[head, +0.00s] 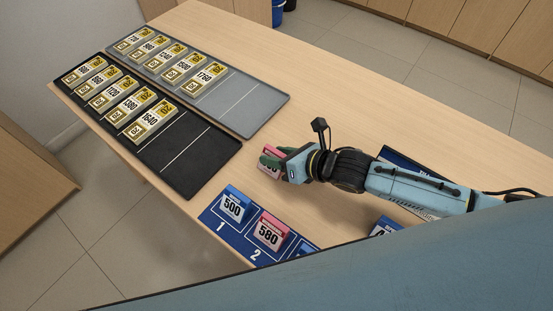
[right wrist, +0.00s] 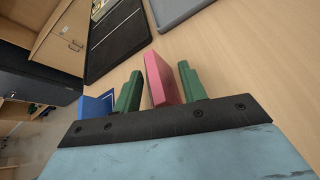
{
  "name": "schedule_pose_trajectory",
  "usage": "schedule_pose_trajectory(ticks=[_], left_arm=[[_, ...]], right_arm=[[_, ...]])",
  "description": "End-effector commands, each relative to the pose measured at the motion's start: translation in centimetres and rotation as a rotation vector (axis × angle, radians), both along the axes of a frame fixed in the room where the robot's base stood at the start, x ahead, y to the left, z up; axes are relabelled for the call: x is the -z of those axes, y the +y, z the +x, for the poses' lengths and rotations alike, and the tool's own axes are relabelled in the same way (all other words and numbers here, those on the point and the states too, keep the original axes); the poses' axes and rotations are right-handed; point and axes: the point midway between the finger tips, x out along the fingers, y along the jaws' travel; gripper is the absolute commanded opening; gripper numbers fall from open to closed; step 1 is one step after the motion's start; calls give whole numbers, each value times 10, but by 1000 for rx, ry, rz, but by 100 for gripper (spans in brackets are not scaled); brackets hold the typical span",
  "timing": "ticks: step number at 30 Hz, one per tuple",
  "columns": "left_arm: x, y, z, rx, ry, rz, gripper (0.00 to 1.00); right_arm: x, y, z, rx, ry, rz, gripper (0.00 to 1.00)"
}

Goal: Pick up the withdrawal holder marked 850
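A pink holder (head: 267,161) stands by my right gripper (head: 275,163), beyond the blue mat in the head view; the gripper covers most of its number, so I cannot read it. In the right wrist view the pink holder (right wrist: 160,80) is between the two green fingers of my right gripper (right wrist: 158,92). No holder marked 850 is readable. My left gripper is not in view.
A blue mat (head: 210,217) at the front carries a blue holder marked 500 (head: 233,207) and a pink one marked 580 (head: 269,235). Black (head: 208,162) and grey (head: 240,105) trays hold several yellow-labelled bundles. Bare counter (head: 330,110) lies behind my right arm.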

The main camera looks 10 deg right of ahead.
Motion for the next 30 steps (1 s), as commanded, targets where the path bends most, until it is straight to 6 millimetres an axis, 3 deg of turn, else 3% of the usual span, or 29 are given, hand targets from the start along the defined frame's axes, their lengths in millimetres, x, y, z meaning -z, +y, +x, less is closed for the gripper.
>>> schedule_pose_trajectory(ticks=[1,7,19,26,30], left_arm=[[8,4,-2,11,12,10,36],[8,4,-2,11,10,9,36],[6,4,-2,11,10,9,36],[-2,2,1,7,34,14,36],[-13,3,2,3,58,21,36]], right_arm=[[7,0,0,0,0,0,35],[8,0,0,0,1,-1,9],[0,-1,0,0,0,-2,7],[-39,-1,1,-2,-5,-1,7],[-87,-1,1,-3,-10,-1,7]])
